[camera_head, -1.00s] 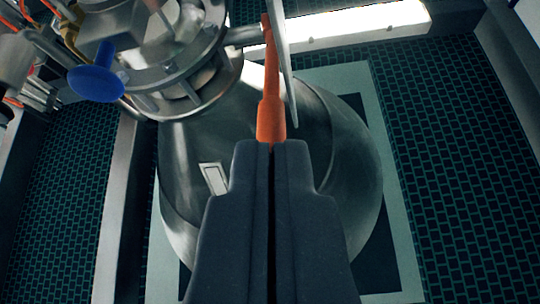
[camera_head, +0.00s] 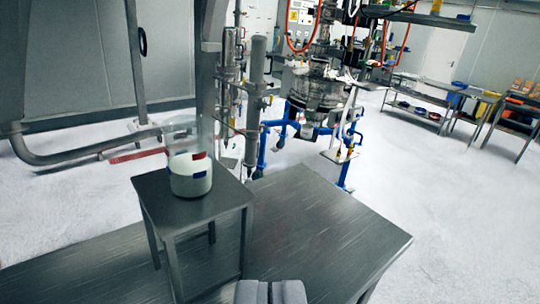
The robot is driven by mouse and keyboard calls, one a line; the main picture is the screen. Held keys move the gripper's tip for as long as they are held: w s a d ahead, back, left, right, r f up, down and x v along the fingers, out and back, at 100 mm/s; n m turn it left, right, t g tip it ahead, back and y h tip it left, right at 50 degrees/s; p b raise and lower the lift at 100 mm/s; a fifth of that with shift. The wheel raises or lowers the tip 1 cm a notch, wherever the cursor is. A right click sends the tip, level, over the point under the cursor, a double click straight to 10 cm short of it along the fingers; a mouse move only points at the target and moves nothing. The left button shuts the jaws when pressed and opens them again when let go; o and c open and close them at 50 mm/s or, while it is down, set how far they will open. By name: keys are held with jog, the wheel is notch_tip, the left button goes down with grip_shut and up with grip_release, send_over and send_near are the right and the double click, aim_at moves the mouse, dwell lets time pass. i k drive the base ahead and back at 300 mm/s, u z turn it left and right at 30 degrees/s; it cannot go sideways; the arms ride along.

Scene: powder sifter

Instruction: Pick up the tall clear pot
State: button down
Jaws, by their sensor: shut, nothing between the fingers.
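The tall clear pot (camera_head: 190,172) stands upright on a small dark metal stand (camera_head: 195,208) left of centre. Its upper part is see-through, and something white shows in the lower part. Small red and blue marks are on its side. My gripper (camera_head: 270,285) shows only by its fingertips at the bottom edge. It is shut and empty. In the picture it is below and to the right of the pot, well apart from it.
A red bar (camera_head: 138,156) shows left of the pot. Steel columns and the sifter machine (camera_head: 318,95) stand behind. Benches with bins (camera_head: 455,90) are at the right. White floor is clear at right.

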aim_at(188, 140)
jog(key=u, duration=1.5)
jog(key=k, duration=0.85)
jog(key=z, duration=0.8)
jog(key=i, duration=1)
